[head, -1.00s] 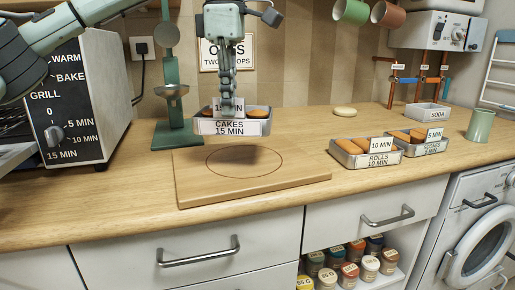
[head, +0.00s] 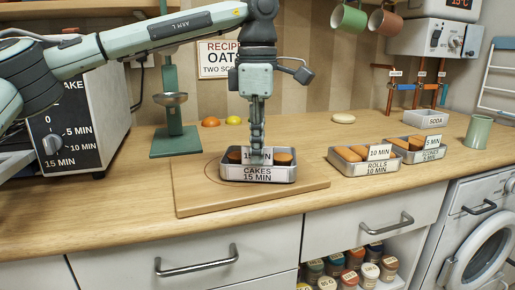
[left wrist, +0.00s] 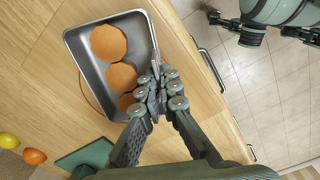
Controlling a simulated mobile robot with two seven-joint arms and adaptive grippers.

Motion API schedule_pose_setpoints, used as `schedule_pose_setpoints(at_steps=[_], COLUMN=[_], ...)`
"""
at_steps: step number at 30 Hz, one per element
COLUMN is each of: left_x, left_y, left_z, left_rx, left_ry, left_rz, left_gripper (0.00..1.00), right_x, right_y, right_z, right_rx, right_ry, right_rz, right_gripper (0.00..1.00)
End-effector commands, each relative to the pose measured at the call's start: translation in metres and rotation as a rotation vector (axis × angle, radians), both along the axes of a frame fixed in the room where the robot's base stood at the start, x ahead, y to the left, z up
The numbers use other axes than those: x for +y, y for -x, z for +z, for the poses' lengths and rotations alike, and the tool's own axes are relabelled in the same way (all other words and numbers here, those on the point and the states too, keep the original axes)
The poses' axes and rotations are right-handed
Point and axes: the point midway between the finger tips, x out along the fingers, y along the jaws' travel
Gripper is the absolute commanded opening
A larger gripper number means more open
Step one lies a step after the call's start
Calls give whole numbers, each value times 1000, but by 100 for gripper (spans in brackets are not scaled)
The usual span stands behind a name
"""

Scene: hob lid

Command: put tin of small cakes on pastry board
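The tin of small cakes (head: 258,177) is a grey metal tray labelled "CAKES 15 MIN", with several brown cakes. It is level over the wooden pastry board (head: 205,200), covering much of the drawn circle; whether it touches the board is hard to tell. My left gripper (head: 257,158) points down and is shut on the tin's near wall. In the left wrist view the fingers (left wrist: 158,92) pinch the rim of the tin (left wrist: 85,62), cakes beside them. What seems to be my right gripper (left wrist: 270,25) is partly seen over the floor, its finger state unclear.
A green scale stand (head: 176,140) stands behind the board's left corner, near a toaster oven (head: 85,105). Orange (head: 210,122) and yellow (head: 233,120) round items lie behind the tin. The rolls tin (head: 365,168) and scones tin (head: 415,155) sit right of the board.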

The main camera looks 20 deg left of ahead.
Motion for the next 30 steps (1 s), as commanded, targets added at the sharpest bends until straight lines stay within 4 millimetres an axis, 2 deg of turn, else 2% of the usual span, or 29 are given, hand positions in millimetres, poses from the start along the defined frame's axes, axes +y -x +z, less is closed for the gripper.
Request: schedule_pose_setpoints(at_steps=[2, 9, 20, 23, 30], left_x=[0, 0, 0, 0, -1], left_y=[0, 0, 0, -1, 0], left_z=[-3, -3, 4, 18, 70], left_rx=[0, 1, -2, -3, -1], left_ry=[0, 0, 1, 1, 2], left_rz=[0, 0, 0, 0, 0], left_gripper=[0, 26, 26, 26, 26], right_x=[0, 0, 0, 0, -1], right_y=[1, 0, -2, -1, 1], right_z=[-2, 3, 4, 1, -3], right_rx=[3, 3, -5, -5, 2], right_ry=[0, 2, 0, -1, -2], right_rz=[0, -1, 0, 0, -1], right_gripper=[0, 0, 0, 0, 0])
